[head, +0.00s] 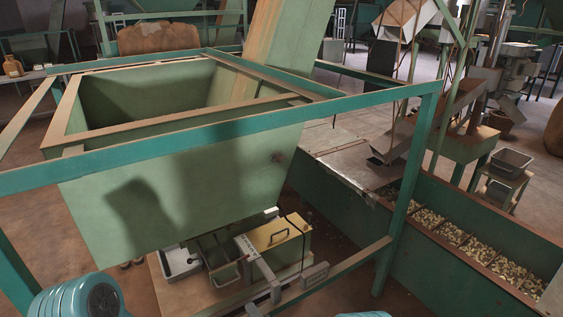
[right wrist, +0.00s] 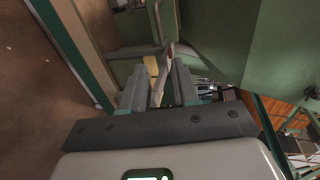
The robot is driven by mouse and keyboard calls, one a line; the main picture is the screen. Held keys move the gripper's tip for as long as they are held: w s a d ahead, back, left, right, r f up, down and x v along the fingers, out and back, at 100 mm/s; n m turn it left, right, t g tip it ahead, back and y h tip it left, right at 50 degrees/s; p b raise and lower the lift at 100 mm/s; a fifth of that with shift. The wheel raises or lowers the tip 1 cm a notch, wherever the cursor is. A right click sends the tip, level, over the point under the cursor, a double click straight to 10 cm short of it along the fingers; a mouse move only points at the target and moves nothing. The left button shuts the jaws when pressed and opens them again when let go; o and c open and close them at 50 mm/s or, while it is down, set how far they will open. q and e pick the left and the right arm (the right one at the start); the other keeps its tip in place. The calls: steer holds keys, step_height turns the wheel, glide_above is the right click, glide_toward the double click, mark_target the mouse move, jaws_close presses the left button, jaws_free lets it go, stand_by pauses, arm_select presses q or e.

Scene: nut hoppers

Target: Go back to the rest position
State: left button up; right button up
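My right gripper (right wrist: 160,68) shows best in the right wrist view. Its two grey fingers stand apart, and I see nothing held between them. Beyond the fingertips are a small yellow patch and a thin reddish-and-pale strip, too small to name. A green wall rises close on the right of the fingers. In the head view I cannot clearly pick out the right gripper. A blue rounded part of my own body shows at the bottom left, and my left gripper is not in view.
A green hopper (head: 190,185) in a teal frame (head: 225,127) fills the left and middle. Below it stand a yellow box (head: 272,235) with a handle and some trays. A long green trough (head: 445,262) with nuts (head: 470,247) runs along the right. A teal post (right wrist: 72,52) stands left of the fingers.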

steer(key=d+r+m+h+p, duration=0.15)
steer(key=d+r+p, duration=0.25)
steer(key=d, duration=0.4)
steer(key=d+r+m+h+p, duration=0.1)
steer(key=d+r+h+p, duration=0.25)
steer(key=d, duration=0.55)
steer(key=s+d+f+n+g+p, duration=0.1)
steer(key=s+n+g, duration=0.5)
steer(key=s, duration=0.8)
steer(key=s+d+f+n+g+p, duration=0.1)
steer(key=s+d+n+g, duration=0.3)
steer(key=s, duration=1.1)
steer(key=n+g, duration=0.2)
steer(key=shift+s+g+y+p, duration=0.25)
steer(key=shift+g+y+p, duration=0.05)
steer(key=shift+p, duration=0.05)
steer(key=shift+d, duration=0.1)
